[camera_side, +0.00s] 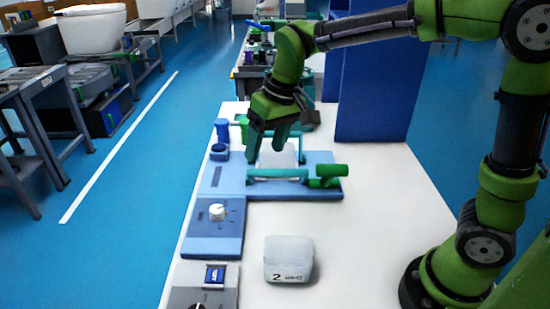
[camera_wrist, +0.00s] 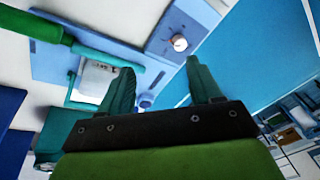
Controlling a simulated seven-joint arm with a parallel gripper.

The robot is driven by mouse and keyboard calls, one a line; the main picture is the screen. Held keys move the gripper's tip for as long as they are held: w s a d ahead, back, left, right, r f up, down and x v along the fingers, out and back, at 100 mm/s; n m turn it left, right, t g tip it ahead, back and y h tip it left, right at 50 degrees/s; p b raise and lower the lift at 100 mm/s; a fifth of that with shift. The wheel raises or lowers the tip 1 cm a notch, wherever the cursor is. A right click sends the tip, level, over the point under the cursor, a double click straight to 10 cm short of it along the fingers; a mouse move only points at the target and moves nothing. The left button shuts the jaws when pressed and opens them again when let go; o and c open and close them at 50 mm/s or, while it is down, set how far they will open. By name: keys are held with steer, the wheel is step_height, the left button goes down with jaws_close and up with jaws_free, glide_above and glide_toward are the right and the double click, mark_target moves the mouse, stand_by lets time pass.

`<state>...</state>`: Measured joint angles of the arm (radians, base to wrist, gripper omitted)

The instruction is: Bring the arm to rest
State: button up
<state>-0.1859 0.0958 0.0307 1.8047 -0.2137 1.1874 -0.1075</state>
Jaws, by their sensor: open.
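My gripper (camera_side: 268,141) hangs at the end of my green and black arm, over the far part of the white table (camera_side: 350,240). Its two teal fingers point down and stand apart, with nothing seen between them. In the wrist view my gripper (camera_wrist: 164,78) also shows its fingers spread. Below and beside it is a blue panel (camera_side: 318,192) with a teal bar frame and a green cylinder (camera_side: 332,170). A pale block (camera_wrist: 97,78) lies within the teal frame in the wrist view. Whether the fingers touch anything cannot be told from the side view.
A white box marked 2 (camera_side: 289,258) stands on the near table. A blue panel with a white knob (camera_side: 217,212) lies along the left edge. A blue cup (camera_side: 222,131) stands farther back. A tall blue partition (camera_side: 375,85) rises behind. The table's right middle is clear.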

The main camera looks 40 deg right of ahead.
steer(key=s+d+r+m+t, duration=0.1)
steer(key=s+d+t, duration=0.1)
steer(key=s, duration=0.5)
steer(key=s+d+r+m+t, duration=0.1)
steer(key=s+d+m+t, duration=0.1)
steer(key=s+d, duration=0.3)
steer(key=s+t, duration=0.1)
steer(key=s, duration=0.2)
steer(key=shift+s+d, duration=0.15)
steer(key=shift+s, duration=0.15)
